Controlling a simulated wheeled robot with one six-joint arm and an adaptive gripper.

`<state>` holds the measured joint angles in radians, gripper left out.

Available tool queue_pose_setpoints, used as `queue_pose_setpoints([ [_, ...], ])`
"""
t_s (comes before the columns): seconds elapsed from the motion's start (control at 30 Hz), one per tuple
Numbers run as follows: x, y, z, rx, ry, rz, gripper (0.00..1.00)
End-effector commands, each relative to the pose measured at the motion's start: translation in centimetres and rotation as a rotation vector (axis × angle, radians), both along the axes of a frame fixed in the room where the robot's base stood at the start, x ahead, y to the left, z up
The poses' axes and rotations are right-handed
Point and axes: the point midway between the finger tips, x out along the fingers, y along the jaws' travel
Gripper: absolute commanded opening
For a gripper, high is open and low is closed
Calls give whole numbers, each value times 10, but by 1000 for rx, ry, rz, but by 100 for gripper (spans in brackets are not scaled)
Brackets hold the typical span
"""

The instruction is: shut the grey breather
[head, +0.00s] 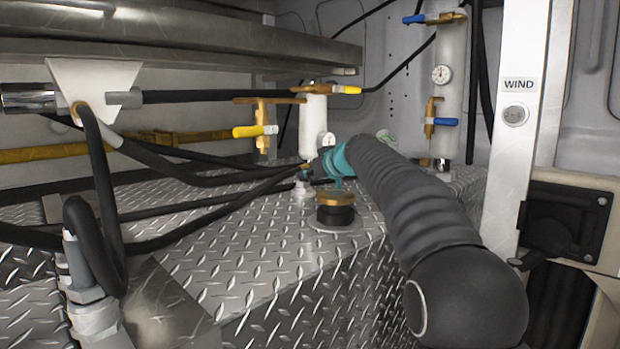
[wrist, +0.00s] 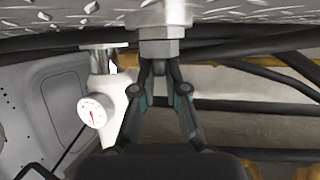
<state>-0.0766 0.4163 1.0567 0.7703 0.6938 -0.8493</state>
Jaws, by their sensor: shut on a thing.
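The grey breather is a pale metal fitting (head: 303,188) standing on the tread-plate deck, partly hidden by my gripper in the head view. In the wrist view, where the scene hangs upside down, the breather (wrist: 158,47) shows a hex body and a round stem. My gripper (wrist: 160,70) has its two teal-and-black fingers drawn together on the stem end of the breather. In the head view my gripper (head: 308,172) reaches in from the right, its tips at the fitting's top. The exact contact, and how far the breather is turned, cannot be made out.
A brass-topped black cap (head: 336,207) stands close in front of the breather. A white cylinder (head: 313,120) with a gauge and yellow-handled valves stands behind. Black hoses (head: 200,182) run in from the left. A white post (head: 517,130) marked WIND stands at right.

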Motion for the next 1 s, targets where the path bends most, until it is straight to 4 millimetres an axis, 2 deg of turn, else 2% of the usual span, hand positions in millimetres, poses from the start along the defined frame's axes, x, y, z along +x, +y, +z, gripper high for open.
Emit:
queue_pose_setpoints([
  [0.4, -3, 6, 5, 0, 1, -195, 0],
  [1.0, -3, 9, 2, 1, -2, -313, 0],
])
